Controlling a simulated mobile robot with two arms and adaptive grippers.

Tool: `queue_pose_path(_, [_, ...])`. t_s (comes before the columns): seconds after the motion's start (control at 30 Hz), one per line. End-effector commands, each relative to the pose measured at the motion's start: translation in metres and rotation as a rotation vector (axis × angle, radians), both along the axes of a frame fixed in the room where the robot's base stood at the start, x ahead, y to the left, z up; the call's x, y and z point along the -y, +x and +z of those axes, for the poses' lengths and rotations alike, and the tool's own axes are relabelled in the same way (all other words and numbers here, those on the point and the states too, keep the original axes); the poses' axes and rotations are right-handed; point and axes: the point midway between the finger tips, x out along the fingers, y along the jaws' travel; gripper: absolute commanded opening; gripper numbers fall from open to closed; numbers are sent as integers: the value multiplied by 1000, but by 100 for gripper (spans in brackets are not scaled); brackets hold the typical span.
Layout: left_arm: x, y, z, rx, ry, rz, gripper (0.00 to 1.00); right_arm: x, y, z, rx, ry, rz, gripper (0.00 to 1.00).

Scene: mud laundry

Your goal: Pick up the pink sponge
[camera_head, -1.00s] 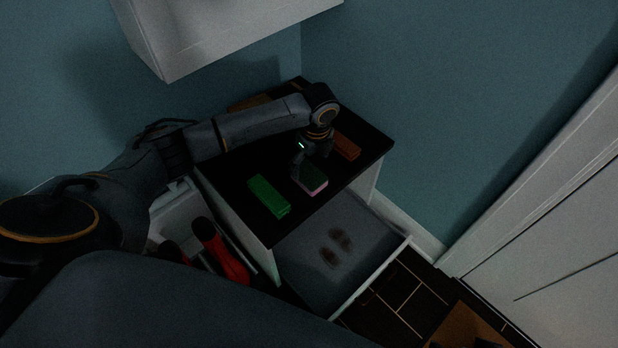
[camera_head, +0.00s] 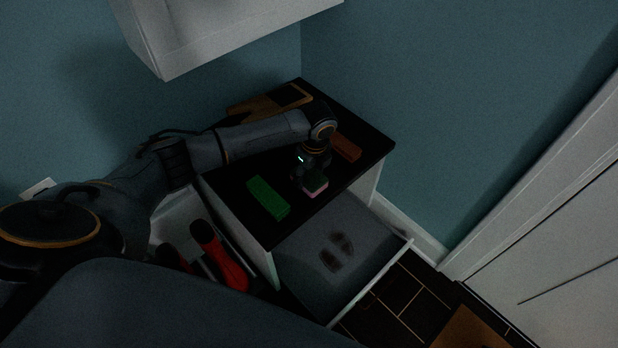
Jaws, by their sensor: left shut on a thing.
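The pink sponge (camera_head: 315,189), pink at its lower side with a darker green top, is at the front part of the black countertop (camera_head: 240,165). My left gripper (camera_head: 309,179) reaches down over it from behind and is shut on it. The fingers are dark and partly hide the sponge's far end. I cannot tell whether the sponge is touching the counter or slightly above it. My right gripper is not in view.
A green block (camera_head: 268,198) lies left of the sponge; a brown block (camera_head: 346,147) lies behind it to the right. A brown framed item (camera_head: 270,103) is at the back. An open drawer (camera_head: 345,240) juts out below the counter. A white cabinet (camera_head: 215,30) hangs above.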

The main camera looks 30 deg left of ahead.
Motion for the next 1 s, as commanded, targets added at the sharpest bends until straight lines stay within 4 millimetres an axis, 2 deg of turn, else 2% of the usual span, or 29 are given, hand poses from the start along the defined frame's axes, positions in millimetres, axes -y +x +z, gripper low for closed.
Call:
queue_pose_path(0.33, [0,0,5,0,0,0,49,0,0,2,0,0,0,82])
queue_pose_path(0.47, [0,1,18,1,-1,1,49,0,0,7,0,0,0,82])
queue_pose_path(0.57, [0,1,35,1,-1,0,49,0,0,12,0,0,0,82])
queue_pose_path(0.6, [3,-5,40,-1,-2,-3,49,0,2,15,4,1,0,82])
queue_pose_path(0.73, [10,-20,60,-1,-2,-2,49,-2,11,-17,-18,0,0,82])
queue_pose_path(1.0, [23,-47,96,1,0,-2,49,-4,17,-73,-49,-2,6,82])
